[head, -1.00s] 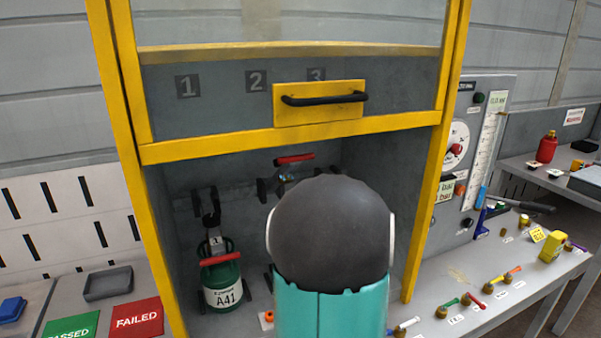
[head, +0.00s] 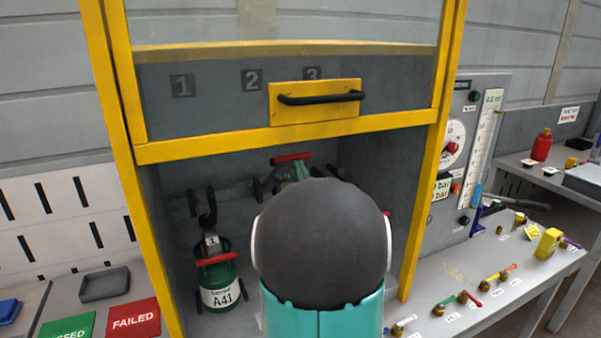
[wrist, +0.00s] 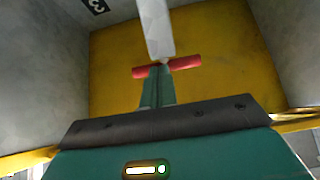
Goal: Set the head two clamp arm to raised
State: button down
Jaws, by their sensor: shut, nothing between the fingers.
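The head two clamp arm shows its red crossbar handle (head: 292,158) high under the cabinet's yellow front, below label 2 (head: 251,79). A red bar (wrist: 185,64) with a pale grey post (wrist: 155,28) beyond it also shows in the wrist view. My gripper (wrist: 156,82) is teal, shut and empty, its narrow tip at the bar. In the head view, the teal tip of my gripper (head: 301,168) is right by the red handle; I cannot tell whether they touch. My dark round arm joint hides the lower part of station two and most of station three.
Station one holds a green cylinder (head: 221,288) marked A41, with a red clamp handle (head: 216,258) low across it. The yellow cabinet frame (head: 290,143) and its black-handled door (head: 318,98) are above. A gauge panel (head: 468,150) stands right.

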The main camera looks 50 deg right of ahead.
jog(key=x, duration=0.3)
jog(key=r+x, duration=0.1)
jog(key=x, duration=0.3)
jog(key=s+x, duration=0.1)
jog(key=x, duration=0.3)
jog(key=shift+a+r, duration=0.3)
jog(key=shift+a, duration=0.05)
jog(key=shift+r, duration=0.2)
jog(key=shift+w, duration=0.1)
jog(key=shift+f, duration=0.2)
